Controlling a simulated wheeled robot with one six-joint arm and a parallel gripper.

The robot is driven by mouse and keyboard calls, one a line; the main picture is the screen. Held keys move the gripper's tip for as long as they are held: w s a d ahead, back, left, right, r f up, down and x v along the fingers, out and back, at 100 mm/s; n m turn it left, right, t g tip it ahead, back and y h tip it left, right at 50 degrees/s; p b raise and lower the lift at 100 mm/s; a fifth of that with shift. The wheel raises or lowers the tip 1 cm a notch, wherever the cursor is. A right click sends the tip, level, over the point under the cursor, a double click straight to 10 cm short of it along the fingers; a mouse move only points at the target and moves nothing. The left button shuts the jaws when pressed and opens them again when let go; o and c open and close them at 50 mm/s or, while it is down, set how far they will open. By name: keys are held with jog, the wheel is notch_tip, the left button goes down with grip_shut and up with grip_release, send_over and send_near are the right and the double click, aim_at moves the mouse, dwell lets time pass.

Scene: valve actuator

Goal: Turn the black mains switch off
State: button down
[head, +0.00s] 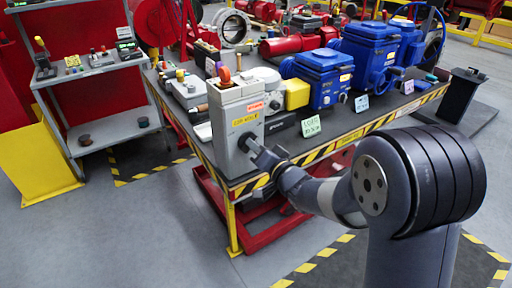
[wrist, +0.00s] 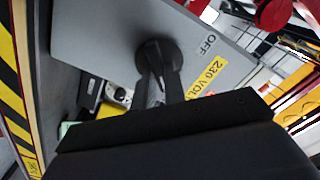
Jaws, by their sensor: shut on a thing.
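The black mains switch (head: 246,143) is on the front face of a grey box (head: 226,112) at the near left corner of the workbench. In the wrist view the switch shows as a round black knob (wrist: 158,48) on the grey panel (wrist: 95,35), with an "OFF" mark (wrist: 208,44) to its right. My gripper (head: 259,154) reaches the box from the front right. Its two fingers (wrist: 159,72) are shut on the switch. The fingers hide part of the knob, so its exact angle is hard to tell.
The box has a yellow "230 VOLT" label (wrist: 207,78) and an orange-red lever (head: 225,75) on top. A yellow part (head: 297,94), blue actuators (head: 325,77) and a handwritten card (head: 311,126) stand on the bench (head: 350,132) to the right. Floor is clear at the front left.

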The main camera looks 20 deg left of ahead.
jog(key=shift+b, duration=0.35)
jog(key=shift+s+a+n+b, duration=0.1)
jog(key=shift+n+b, duration=3.25)
jog(key=shift+n, duration=0.95)
jog(key=shift+s+a+n+b, duration=0.1)
jog(key=shift+n+b, duration=3.2)
jog(key=shift+n, duration=1)
jog(key=c, duration=1.5)
grip_release()
jog(key=shift+o, duration=0.2)
jog(key=shift+s+d, duration=0.1)
